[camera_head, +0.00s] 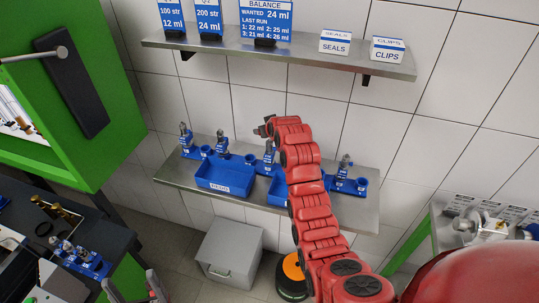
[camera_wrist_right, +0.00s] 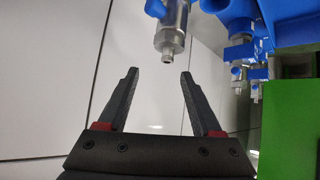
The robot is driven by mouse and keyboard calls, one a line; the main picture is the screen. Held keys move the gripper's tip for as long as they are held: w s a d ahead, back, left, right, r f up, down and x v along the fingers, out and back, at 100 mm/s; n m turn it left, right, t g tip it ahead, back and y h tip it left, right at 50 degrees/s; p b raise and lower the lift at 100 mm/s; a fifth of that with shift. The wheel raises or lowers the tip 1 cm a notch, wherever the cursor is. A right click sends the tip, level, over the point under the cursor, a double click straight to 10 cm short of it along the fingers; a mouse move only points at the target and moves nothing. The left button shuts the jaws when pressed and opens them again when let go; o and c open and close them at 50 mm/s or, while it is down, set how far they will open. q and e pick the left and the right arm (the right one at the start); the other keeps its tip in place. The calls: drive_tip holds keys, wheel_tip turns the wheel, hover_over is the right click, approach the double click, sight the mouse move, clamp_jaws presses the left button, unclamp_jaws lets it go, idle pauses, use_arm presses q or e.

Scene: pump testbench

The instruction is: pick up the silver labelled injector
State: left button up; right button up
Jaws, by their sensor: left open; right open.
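Several silver injectors stand upright in blue holders on the wall shelf, among them one at the far left (camera_head: 185,137), one right of it (camera_head: 222,145) and one at the right (camera_head: 345,167). Another injector (camera_head: 269,152) is just below my right gripper (camera_head: 264,128) and partly hidden by my red right arm. In the right wrist view a silver injector (camera_wrist_right: 173,32) with a blue part shows beyond the fingertips of my open, empty right gripper (camera_wrist_right: 160,74). I cannot read any label on it. My left gripper (camera_head: 133,287) is open at the bottom edge, away from the shelf.
Blue bins (camera_head: 224,178) stand on the lower shelf (camera_head: 173,172) between the holders. An upper shelf (camera_head: 320,53) with signs hangs above. A green-framed cabinet (camera_head: 130,110) and a dark bench (camera_head: 120,243) are at the left. A grey box (camera_head: 231,250) is on the floor.

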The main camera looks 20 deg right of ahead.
sight(270, 142)
drive_tip(key=s+r+n+g, duration=0.1)
drive_tip(key=s+r+g, duration=0.35)
drive_tip(key=s, duration=0.25)
drive_tip(key=shift+g+y, duration=0.3)
drive_tip(key=shift+g, duration=0.35)
drive_tip(key=p+x, duration=0.1)
drive_tip(key=x, duration=0.1)
drive_tip(key=p+x, duration=0.4)
drive_tip(key=shift+d+f, duration=0.1)
drive_tip(key=shift+d, duration=0.2)
drive_tip(key=shift+p+x, duration=0.55)
drive_tip(key=shift+x, duration=0.4)
clamp_jaws()
